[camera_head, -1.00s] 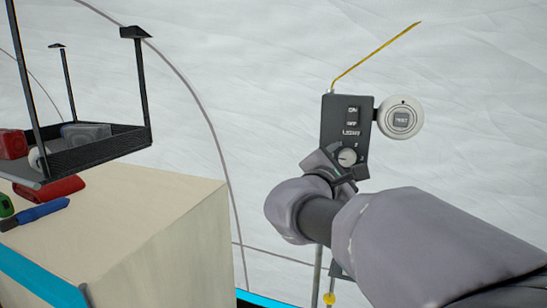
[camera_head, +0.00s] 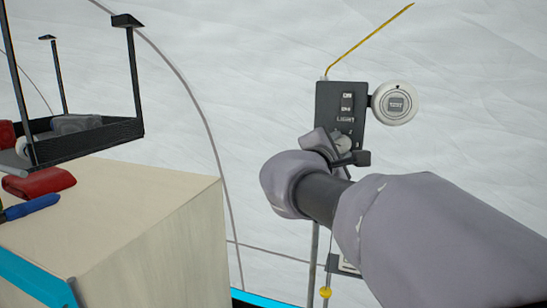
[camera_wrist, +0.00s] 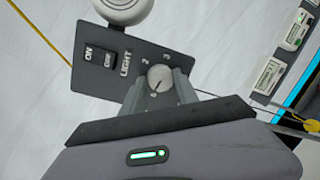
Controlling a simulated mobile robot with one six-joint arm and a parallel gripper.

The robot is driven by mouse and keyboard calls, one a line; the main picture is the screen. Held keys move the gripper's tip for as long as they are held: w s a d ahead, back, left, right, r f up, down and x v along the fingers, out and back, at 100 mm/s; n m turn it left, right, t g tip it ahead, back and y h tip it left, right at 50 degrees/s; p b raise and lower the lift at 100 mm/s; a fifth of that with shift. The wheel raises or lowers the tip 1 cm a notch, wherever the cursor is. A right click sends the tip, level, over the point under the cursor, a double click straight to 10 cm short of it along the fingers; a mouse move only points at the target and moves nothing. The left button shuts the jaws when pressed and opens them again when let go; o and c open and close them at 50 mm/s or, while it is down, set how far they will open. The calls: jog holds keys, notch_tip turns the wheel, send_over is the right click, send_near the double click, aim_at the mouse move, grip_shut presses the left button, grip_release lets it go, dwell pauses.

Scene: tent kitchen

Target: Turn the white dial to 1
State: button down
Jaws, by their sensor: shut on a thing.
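The white dial (camera_wrist: 160,77) sits on a dark panel (camera_wrist: 112,58) marked LIGHT, with small numerals around the dial; 2 and 3 show in the wrist view. My gripper (camera_wrist: 158,84) is shut on the dial, one finger on each side of it. In the head view my gripper (camera_head: 338,149) covers the lower part of the panel and the dial (camera_head: 344,142) is mostly hidden. I cannot tell for sure which numeral the dial points at.
An ON/OFF rocker switch (camera_head: 347,102) is above the dial on the panel. A round white device with a button (camera_head: 396,103) is at the panel's upper right. A black hanging shelf (camera_head: 88,141) and a pale box-shaped counter (camera_head: 130,225) stand at left.

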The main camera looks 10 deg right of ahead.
jog(key=m+b, duration=0.4)
jog(key=b, duration=0.1)
jog(key=shift+f+y, duration=0.2)
jog(key=shift+y, duration=0.2)
jog(key=shift+s+r+m+y+b, duration=0.1)
jog(key=shift+r+m+y+b, duration=0.1)
jog(key=shift+m+b, duration=0.75)
jog(key=shift+r+m+y+b, duration=0.1)
jog(key=shift+m+y+b, duration=0.1)
jog(key=shift+m+b, duration=0.7)
jog(key=shift+d+m, duration=0.1)
jog(key=shift+m, duration=0.25)
jog(key=c, duration=0.9)
grip_release()
